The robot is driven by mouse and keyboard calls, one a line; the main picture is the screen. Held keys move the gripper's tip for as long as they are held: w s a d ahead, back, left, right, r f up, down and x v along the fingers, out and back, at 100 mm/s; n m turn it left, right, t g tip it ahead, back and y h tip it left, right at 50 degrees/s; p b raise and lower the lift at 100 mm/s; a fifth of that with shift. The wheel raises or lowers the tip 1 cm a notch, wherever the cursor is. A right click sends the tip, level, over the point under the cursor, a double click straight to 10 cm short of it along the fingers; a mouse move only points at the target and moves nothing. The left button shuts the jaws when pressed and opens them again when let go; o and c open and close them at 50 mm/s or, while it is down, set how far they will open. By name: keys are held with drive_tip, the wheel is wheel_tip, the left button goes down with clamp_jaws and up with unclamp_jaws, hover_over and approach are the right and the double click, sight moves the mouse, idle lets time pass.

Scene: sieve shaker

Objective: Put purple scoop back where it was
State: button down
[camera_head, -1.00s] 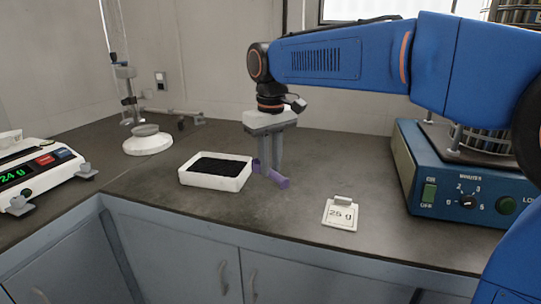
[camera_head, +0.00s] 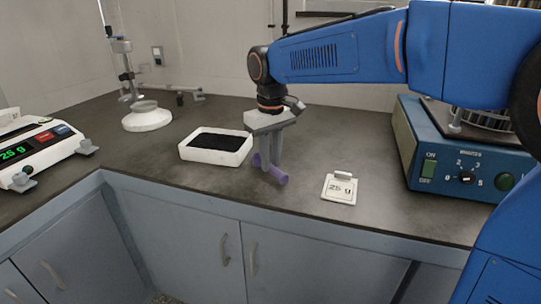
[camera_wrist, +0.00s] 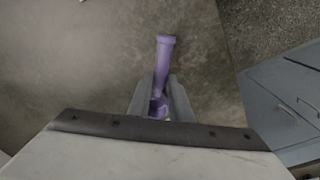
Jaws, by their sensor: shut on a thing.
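The purple scoop (camera_head: 277,176) is at counter height just right of the white tray, held between the fingers of my gripper (camera_head: 267,163). In the wrist view the purple scoop (camera_wrist: 164,58) points away between the two fingers of my gripper (camera_wrist: 160,100), which are shut on it. Its near end is partly hidden by the fingers. I cannot tell for sure whether it touches the counter. The white tray (camera_head: 214,157) holds black granular material.
The "25 g" card (camera_head: 339,188) stands right of the scoop. The blue sieve shaker (camera_head: 440,165) is at the right. The scale (camera_head: 40,150) at the left has a green display. A stand with a white round base (camera_head: 147,121) is behind. The counter's front edge (camera_head: 230,204) is close.

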drive_tip(key=c, duration=1.5)
unclamp_jaws()
drive_tip(key=shift+c, duration=0.2)
